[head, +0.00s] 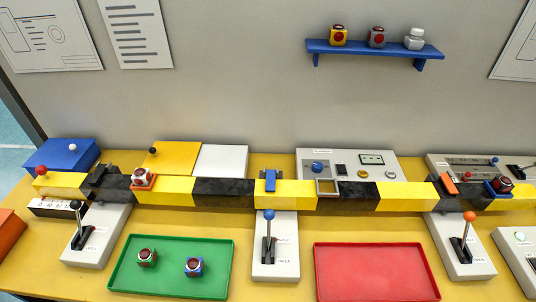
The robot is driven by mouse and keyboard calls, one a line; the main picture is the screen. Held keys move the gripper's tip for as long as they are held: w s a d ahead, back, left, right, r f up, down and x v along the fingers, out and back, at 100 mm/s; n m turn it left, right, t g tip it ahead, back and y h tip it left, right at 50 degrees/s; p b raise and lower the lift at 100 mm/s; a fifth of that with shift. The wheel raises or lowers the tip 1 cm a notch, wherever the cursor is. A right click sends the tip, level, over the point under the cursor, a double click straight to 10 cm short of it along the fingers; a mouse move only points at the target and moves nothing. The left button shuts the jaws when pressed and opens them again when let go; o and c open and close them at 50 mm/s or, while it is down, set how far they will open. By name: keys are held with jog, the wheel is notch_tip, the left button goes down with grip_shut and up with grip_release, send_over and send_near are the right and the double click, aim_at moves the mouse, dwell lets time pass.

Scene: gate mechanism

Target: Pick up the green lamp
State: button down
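The green lamp (147,258) has a green base and a dark red top. It stands in the left part of the green tray (215,247), on the yellow table. A similar lamp with a blue base (193,267) stands in the same tray to its right, with a gap between them. The green base stands out little against the green tray. My gripper is not in this view.
A yellow-and-black bar (222,192) runs across the table behind the tray. Grey lever boxes stand left (92,245) and right (287,262) of the tray. An empty red tray (375,271) lies further right. A blue shelf (358,48) holds three lamps.

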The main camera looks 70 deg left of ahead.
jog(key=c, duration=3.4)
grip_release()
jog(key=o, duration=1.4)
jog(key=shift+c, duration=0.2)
